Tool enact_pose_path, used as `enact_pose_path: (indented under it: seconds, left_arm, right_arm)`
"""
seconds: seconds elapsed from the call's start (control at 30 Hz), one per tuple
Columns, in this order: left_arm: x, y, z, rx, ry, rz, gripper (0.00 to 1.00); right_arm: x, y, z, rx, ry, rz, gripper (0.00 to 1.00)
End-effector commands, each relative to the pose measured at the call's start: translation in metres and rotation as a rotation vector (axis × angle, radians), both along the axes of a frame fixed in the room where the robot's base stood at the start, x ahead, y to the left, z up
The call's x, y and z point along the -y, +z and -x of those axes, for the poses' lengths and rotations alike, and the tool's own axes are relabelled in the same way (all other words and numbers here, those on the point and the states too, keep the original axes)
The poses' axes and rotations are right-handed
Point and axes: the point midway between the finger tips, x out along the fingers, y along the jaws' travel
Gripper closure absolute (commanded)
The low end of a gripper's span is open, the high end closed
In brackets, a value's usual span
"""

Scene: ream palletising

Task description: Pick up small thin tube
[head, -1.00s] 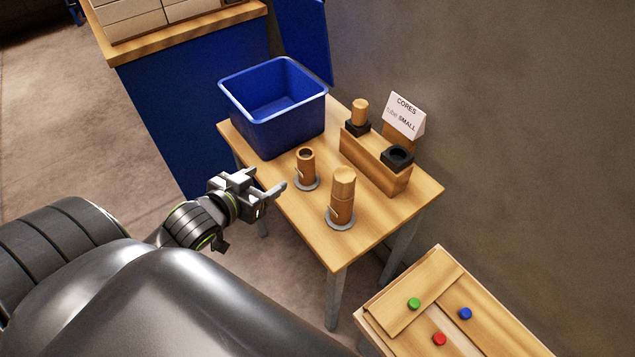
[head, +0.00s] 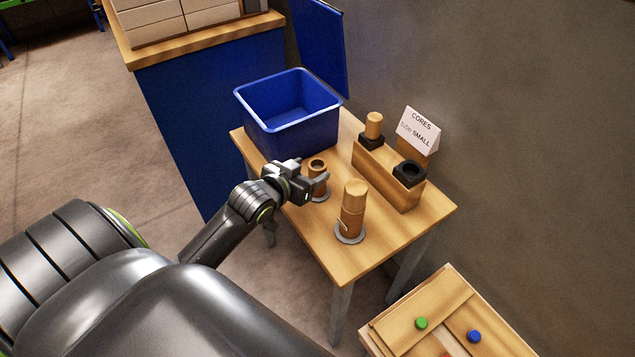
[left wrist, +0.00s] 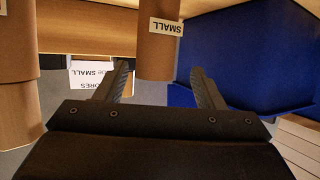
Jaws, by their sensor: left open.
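The short brown tube (head: 316,168) stands upright on a grey disc on the wooden table, its top open. In the left wrist view the tube (left wrist: 158,45) bears a label reading SMALL. My left gripper (head: 312,187) is open beside the tube, at its near side. In the left wrist view the fingers (left wrist: 164,86) point toward the tube, which lies ahead between their lines; contact cannot be told. My right gripper is not in view.
A blue bin (head: 290,112) stands at the table's back left. Another wooden surface with coloured buttons is at lower right.

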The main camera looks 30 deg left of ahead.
Motion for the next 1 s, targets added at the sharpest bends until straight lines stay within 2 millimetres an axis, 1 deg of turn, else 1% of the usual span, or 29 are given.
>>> enact_pose_path:
  seconds: [0.07,0.23,0.4,0.5,0.7,1.0]
  left_arm:
    - [0.001,0.0,-0.006,0.002,-0.001,0.001,0.37]
    - [0.006,-0.005,-0.031,0.002,0.0,0.002,0.37]
    - [0.006,-0.013,-0.046,0.0,0.0,0.001,0.37]
    - [0.006,-0.014,-0.049,0.001,0.0,0.0,0.37]
    - [0.006,-0.014,-0.049,0.001,0.0,0.0,0.37]
    - [0.006,-0.014,-0.049,0.001,0.0,0.0,0.77]
  right_arm:
    - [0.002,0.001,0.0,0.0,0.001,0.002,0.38]
    - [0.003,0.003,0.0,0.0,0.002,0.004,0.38]
    - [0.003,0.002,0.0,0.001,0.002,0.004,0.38]
    - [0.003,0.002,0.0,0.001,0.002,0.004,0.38]
    - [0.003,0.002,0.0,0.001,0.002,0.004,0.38]
    - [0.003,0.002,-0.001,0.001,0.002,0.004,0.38]
